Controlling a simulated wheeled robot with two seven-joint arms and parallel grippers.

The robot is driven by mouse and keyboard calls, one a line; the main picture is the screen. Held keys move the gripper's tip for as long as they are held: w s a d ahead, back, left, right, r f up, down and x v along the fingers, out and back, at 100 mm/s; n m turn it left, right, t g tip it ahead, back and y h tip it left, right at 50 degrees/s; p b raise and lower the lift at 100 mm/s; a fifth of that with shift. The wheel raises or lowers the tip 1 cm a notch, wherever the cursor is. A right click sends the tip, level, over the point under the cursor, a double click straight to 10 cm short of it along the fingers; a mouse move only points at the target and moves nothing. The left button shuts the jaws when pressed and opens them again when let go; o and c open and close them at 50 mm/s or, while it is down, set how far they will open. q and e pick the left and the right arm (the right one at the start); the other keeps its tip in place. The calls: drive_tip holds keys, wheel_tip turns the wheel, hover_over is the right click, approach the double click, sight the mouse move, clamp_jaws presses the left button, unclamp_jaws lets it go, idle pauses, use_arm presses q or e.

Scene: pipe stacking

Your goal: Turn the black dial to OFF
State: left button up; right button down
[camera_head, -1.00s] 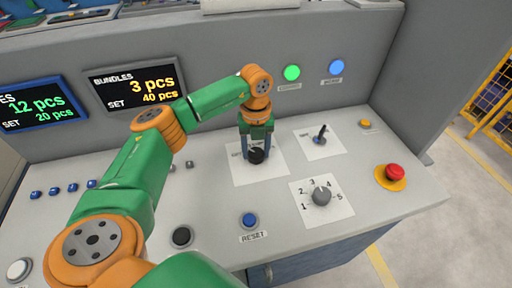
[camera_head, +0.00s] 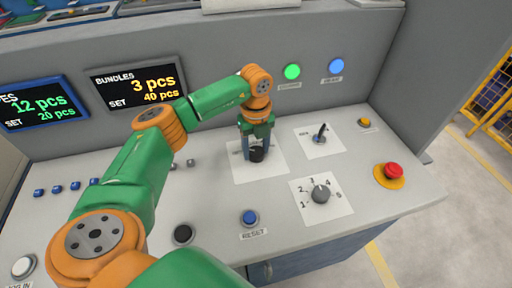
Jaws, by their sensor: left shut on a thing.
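The black dial (camera_head: 257,154) sits on a white label plate (camera_head: 272,167) on the grey control panel. My left gripper (camera_head: 257,150) points down over it, with its blue fingers closed on either side of the dial. The gripper and fingers hide part of the dial and most of the plate's lettering, so I cannot read the dial's setting. My right gripper is not in view.
Right of the dial are a black lever switch (camera_head: 321,132), a grey numbered knob (camera_head: 320,193) and a red emergency button (camera_head: 393,171). A blue reset button (camera_head: 249,218) and a black button (camera_head: 183,234) lie in front. Two display screens (camera_head: 137,87) stand behind.

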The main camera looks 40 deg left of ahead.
sight(256, 150)
use_arm(q)
drive_tip(key=o, duration=1.4)
wheel_tip(256, 150, up, 7)
drive_tip(key=shift+f+b, duration=0.15)
drive_tip(key=shift+b, duration=0.6)
drive_tip(key=shift+r, duration=0.25)
drive_tip(key=shift+f, duration=0.1)
